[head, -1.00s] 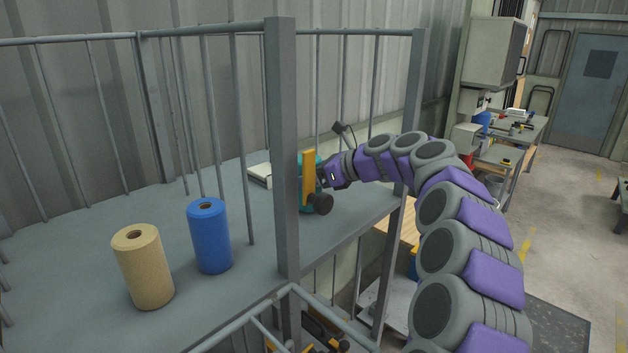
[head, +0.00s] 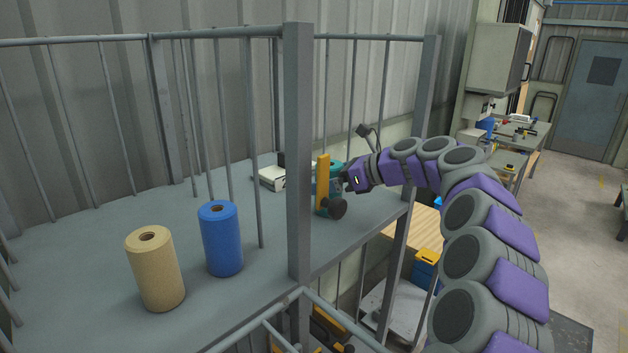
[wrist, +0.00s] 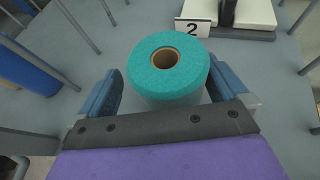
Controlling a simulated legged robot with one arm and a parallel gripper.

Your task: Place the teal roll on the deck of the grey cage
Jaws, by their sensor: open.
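The teal roll (wrist: 152,80) stands upright on the deck in the wrist view, its round end with the brown core facing the camera. The blue-grey fingers of my open gripper (wrist: 165,97) lie on either side of it; contact cannot be told. In the head view the teal roll (head: 334,166) shows only in part, behind my gripper and an orange upright piece. The grey cage (head: 299,150) has a flat grey deck (head: 110,235) with bars around it. My gripper reaches over the deck at the right side.
A beige roll (head: 155,270) and a blue roll (head: 222,240) stand on the deck at left front. A white object (head: 271,178) lies behind the corner post; the wrist view shows a "2" label (wrist: 192,27). Posts and bars stand near my arm. Open deck lies left of the post.

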